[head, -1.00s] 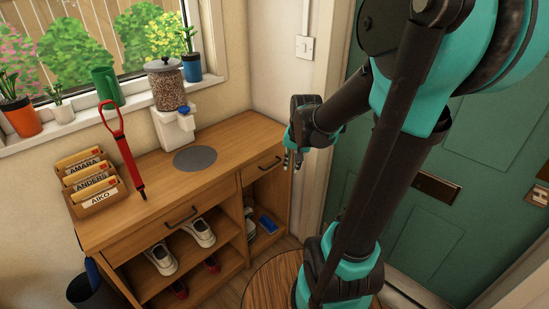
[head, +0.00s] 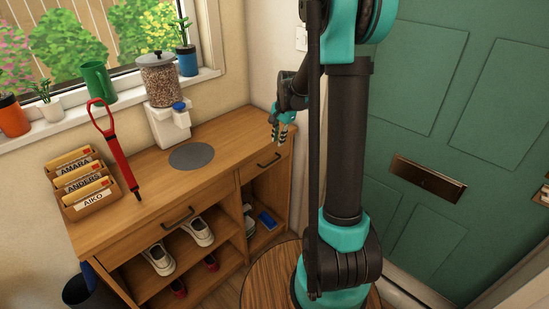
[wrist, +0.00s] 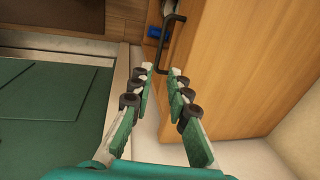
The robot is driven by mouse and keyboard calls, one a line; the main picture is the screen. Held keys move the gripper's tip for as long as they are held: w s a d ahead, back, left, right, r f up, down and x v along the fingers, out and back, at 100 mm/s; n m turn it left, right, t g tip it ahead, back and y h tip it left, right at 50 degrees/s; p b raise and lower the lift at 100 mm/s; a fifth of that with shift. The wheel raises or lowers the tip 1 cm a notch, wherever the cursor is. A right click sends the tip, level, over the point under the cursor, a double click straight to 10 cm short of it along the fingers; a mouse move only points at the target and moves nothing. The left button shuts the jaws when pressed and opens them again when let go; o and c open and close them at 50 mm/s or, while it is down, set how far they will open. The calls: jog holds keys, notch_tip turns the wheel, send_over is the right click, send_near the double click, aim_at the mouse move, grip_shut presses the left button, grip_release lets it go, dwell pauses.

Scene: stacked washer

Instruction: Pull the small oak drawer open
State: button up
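The small oak drawer (head: 249,173) is at the right end of the oak bench, above an open cubby. Its front looks flush with the bench. Its dark bar handle (head: 269,160) is bare and also shows at the top of the wrist view (wrist: 164,43). My gripper (head: 279,137) is above and close to the drawer's right part, with its fingers pointing down. In the wrist view my gripper (wrist: 162,72) is open and empty, and the handle lies just beyond the fingertips, apart from them.
A wider drawer (head: 150,233) with its own handle is to the left. A round wooden stool (head: 262,285) and green door (head: 430,120) stand right.

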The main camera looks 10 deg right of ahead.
aim_at(274, 161)
jog(key=f, duration=0.3)
jog(key=w+a+f, duration=0.1)
jog(key=f, duration=0.7)
jog(key=shift+w+a, duration=0.15)
jog(key=shift+w, duration=0.2)
grip_shut()
